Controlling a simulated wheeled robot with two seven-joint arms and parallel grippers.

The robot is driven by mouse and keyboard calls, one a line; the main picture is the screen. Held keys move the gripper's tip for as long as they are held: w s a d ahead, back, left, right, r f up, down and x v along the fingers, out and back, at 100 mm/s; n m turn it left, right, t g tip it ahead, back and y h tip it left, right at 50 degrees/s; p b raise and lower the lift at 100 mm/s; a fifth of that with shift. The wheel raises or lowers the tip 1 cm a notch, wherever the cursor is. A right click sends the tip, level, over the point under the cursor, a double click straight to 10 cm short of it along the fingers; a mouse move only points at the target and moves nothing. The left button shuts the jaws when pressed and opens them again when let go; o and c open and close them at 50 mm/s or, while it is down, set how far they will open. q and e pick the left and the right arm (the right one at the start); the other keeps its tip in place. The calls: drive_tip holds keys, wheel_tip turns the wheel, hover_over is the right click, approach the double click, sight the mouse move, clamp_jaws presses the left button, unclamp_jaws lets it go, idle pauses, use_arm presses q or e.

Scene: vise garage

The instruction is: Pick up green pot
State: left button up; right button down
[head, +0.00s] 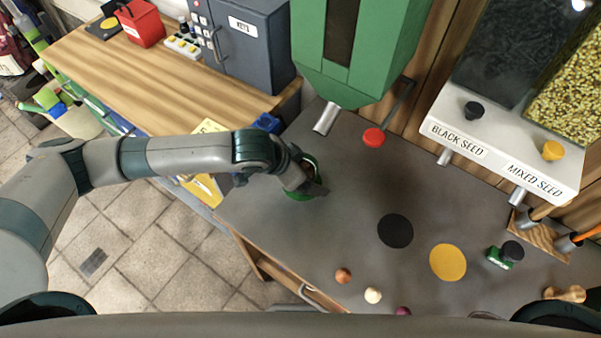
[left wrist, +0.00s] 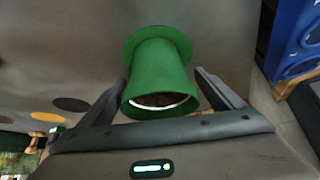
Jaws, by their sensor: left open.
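The green pot (head: 299,196) stands on the grey bench top near its left front side in the head view, partly hidden by my left gripper (head: 311,186). In the left wrist view, the pot (left wrist: 158,72) has a wide flange at one end and a light inner rim with brown contents at the other. My left gripper (left wrist: 162,77) is open, with one finger on each side of the pot. Small gaps seem to show between fingers and pot, but contact is hard to judge. My right gripper is not in view.
A green dispenser (head: 350,50) with a metal spout hangs behind the pot. A seed dispenser (head: 498,160) is at the right. Black (head: 395,231) and yellow (head: 448,262) discs and several small balls lie right of the pot. The bench between is clear.

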sight(311, 165)
use_arm(q)
drive_tip(key=c, duration=1)
drive_tip(key=shift+c, duration=1.3)
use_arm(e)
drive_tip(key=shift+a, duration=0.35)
use_arm(q)
drive_tip(key=shift+r, duration=0.15)
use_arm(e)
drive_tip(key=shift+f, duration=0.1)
